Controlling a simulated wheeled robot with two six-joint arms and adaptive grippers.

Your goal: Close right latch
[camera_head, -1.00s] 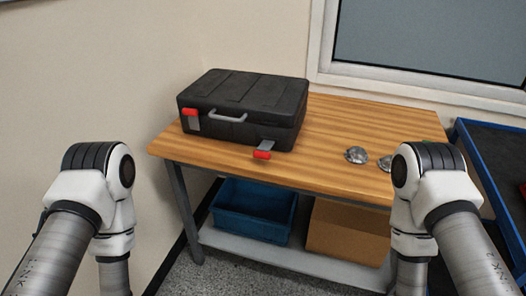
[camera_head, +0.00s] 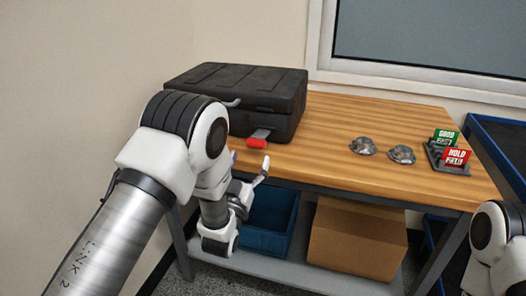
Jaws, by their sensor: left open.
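The black case (camera_head: 262,88) lies shut on the wooden table, at its left end. Its right latch (camera_head: 258,138) has a red tip and sticks out from the front face, hanging open near the table's front edge. The case's left latch is hidden behind my left arm, and only an end of the grey handle shows. My left gripper (camera_head: 250,165) is open and empty, just in front of and below the right latch, apart from it as far as I can see. My right arm shows at the lower right, with its gripper out of view.
On the wooden table (camera_head: 340,168) lie two silvery metal parts (camera_head: 362,146) and a stand with green GOOD and red HOLD signs (camera_head: 452,154). Below are a blue bin (camera_head: 268,222) and a cardboard box (camera_head: 357,238). A blue cart (camera_head: 500,140) stands at the right.

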